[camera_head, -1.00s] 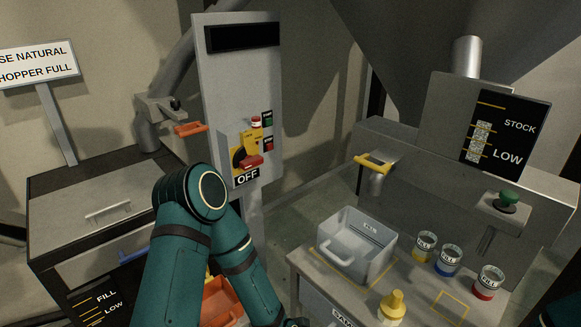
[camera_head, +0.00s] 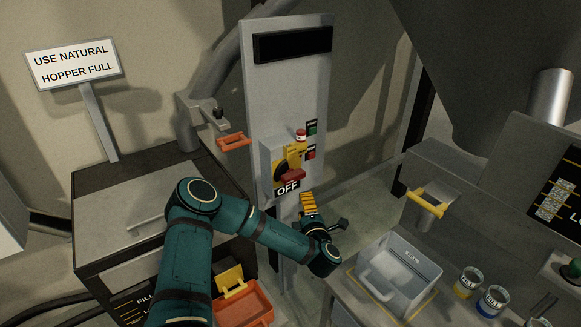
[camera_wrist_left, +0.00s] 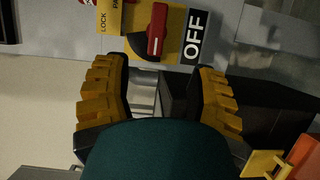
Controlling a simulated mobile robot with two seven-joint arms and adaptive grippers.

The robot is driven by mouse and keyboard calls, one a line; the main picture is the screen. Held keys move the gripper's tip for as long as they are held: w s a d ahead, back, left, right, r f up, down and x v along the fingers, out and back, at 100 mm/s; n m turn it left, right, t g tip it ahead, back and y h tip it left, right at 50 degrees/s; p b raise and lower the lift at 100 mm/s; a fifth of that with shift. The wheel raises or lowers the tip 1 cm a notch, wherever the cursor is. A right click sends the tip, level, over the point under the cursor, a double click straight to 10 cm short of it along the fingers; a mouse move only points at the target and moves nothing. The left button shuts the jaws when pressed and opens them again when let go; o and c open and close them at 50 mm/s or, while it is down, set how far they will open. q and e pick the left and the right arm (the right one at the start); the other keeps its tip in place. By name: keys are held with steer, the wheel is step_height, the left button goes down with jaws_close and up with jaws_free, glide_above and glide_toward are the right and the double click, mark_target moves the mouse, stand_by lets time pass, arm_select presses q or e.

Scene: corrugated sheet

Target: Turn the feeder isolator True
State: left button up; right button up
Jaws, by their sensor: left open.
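The feeder isolator is a red handle (camera_head: 291,175) on a yellow and black plate, on the front of a grey panel (camera_head: 285,100). A black label reading OFF (camera_head: 288,188) sits just below it. In the left wrist view the red handle (camera_wrist_left: 157,28) is at the top, beside the OFF label (camera_wrist_left: 194,37). My left gripper (camera_head: 322,210) is below and slightly right of the isolator, apart from it. Its yellow-padded fingers (camera_wrist_left: 160,75) are spread and empty in the left wrist view. My right gripper is not in view.
A red button and green button (camera_head: 312,127) sit right of the isolator. An orange handle (camera_head: 233,141) is left of the panel. An orange bin (camera_head: 245,306) is below my left arm.

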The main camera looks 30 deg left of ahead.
mark_target(295, 179)
arm_select(q)
steer(key=x, duration=1.4)
steer(key=shift+a+r+b, duration=0.1)
steer(key=shift+a+b, duration=0.2)
steer(key=shift+a, duration=0.1)
jaws_close()
